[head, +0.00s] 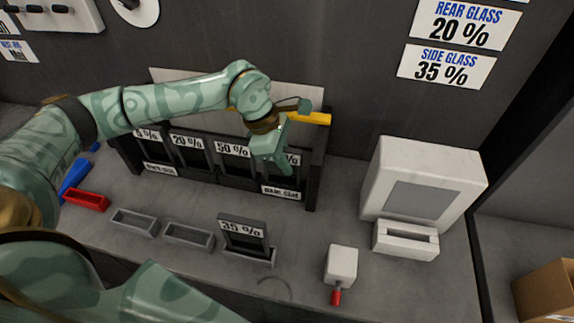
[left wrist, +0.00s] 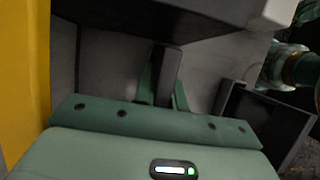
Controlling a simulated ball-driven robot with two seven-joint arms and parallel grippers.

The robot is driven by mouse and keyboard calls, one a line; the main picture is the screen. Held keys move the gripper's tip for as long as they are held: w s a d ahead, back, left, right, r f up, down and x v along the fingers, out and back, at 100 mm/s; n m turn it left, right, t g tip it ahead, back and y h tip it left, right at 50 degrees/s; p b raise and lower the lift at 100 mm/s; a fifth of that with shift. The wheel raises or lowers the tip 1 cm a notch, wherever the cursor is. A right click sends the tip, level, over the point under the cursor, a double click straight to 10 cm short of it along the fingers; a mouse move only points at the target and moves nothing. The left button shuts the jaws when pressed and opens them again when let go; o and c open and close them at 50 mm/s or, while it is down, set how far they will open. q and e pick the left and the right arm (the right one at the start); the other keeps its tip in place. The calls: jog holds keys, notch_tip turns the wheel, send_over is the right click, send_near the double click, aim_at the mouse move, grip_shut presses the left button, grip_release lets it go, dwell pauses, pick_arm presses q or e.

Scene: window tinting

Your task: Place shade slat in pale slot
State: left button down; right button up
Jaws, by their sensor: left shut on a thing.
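My left gripper (head: 284,168) is at the right end of the dark rack (head: 313,185), in front of a label that it partly hides. In the left wrist view its green fingers (left wrist: 163,95) are shut on a dark slat (left wrist: 166,72). Whether the slat is clear of the rack I cannot tell. A pale slotted block (head: 405,241) stands in front of the white machine at the right, its slot looking empty. Another dark slat marked 35 % (head: 243,235) stands upright in a grey holder on the table. My right gripper is not in view.
Slats marked 20 % (head: 187,143) and 50 % (head: 233,150) stand in the rack. Two empty grey holders (head: 134,221) and a red tray (head: 87,201) lie left. A white block with a red handle (head: 340,266) sits front right. A yellow bar (head: 315,118) lies behind the gripper.

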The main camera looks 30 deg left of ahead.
pick_arm(q)
jog(key=shift+r, duration=0.1)
jog(key=c, duration=1.8)
grip_release()
jog(key=o, duration=0.3)
jog(key=shift+o, duration=0.2)
jog(key=p+v, duration=0.1)
jog(key=v, duration=1.1)
jog(key=shift+p, duration=0.3)
